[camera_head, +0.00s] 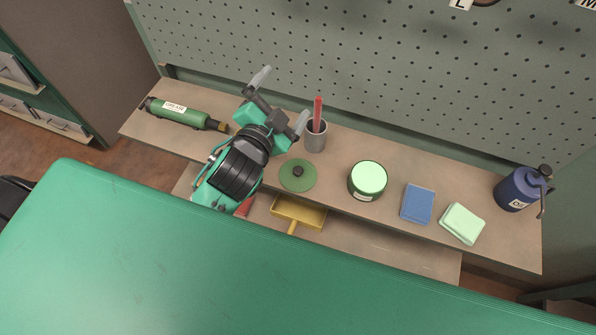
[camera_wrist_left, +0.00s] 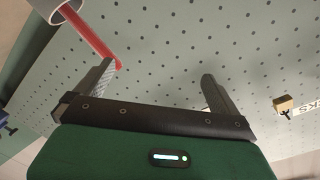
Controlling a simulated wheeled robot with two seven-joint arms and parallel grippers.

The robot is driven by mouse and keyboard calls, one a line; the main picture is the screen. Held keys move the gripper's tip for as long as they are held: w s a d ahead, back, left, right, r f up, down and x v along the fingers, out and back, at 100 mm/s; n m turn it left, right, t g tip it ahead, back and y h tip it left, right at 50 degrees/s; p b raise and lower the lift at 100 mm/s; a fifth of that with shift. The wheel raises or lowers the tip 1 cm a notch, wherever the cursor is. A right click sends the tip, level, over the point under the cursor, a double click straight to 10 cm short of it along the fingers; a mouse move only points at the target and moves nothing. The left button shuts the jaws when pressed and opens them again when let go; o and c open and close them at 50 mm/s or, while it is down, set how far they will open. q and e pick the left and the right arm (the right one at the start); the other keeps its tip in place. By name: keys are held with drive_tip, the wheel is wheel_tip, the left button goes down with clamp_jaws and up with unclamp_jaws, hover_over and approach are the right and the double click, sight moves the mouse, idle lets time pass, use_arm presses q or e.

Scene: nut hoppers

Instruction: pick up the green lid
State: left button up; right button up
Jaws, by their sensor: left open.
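The green lid (camera_head: 296,176) is a round disc with a dark knob, lying flat on the brown shelf in the head view. My left gripper (camera_head: 282,97) is open and empty, above the shelf and up and to the left of the lid, apart from it. Its wrist view shows the two open fingers (camera_wrist_left: 158,84) in front of the pegboard, with nothing between them. The lid is not in the wrist view. A green tin (camera_head: 368,178) with a pale green top stands to the right of the lid. My right gripper is not in view.
A grey cup (camera_head: 315,136) with a red stick stands behind the lid, close to the left gripper. A grease tube (camera_head: 180,114) lies at the left. Blue and pale green sponges (camera_head: 417,203) and a blue can (camera_head: 517,190) are at the right. The green table (camera_head: 200,260) is in front.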

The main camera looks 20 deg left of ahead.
use_arm(q)
drive_tip(key=s+d+r+m+t+h, duration=0.1)
drive_tip(key=d+r+m+h, duration=0.4)
drive_tip(key=r+m+h, duration=0.15)
drive_tip(key=s+d+r+m+t+h, duration=0.1)
drive_tip(key=d+r+m+t+h, duration=0.1)
drive_tip(key=d+r+m+h, duration=0.5)
drive_tip(key=s+d+m+g+h, duration=0.3)
drive_tip(key=s+d+m+g, duration=0.2)
drive_tip(key=m+g, duration=0.75)
drive_tip(key=s+d+m+g+h, duration=0.5)
drive_tip(key=m+g, duration=0.5)
drive_tip(key=m, duration=0.6)
drive_tip(key=m+t+y+p, duration=0.25)
drive_tip(key=m+y, duration=0.95)
drive_tip(key=y, duration=1.1)
hover_over(298, 170)
drive_tip(key=f, duration=2.6)
drive_tip(key=shift+a, duration=0.3)
drive_tip(key=f+p, duration=0.2)
drive_tip(key=f, duration=0.1)
drive_tip(key=f+p, duration=0.1)
drive_tip(key=shift+d+f, duration=0.2)
drive_tip(key=shift+d, duration=0.1)
drive_tip(key=shift+f+p, duration=0.3)
drive_tip(key=shift+f, duration=0.15)
drive_tip(key=c, duration=0.8)
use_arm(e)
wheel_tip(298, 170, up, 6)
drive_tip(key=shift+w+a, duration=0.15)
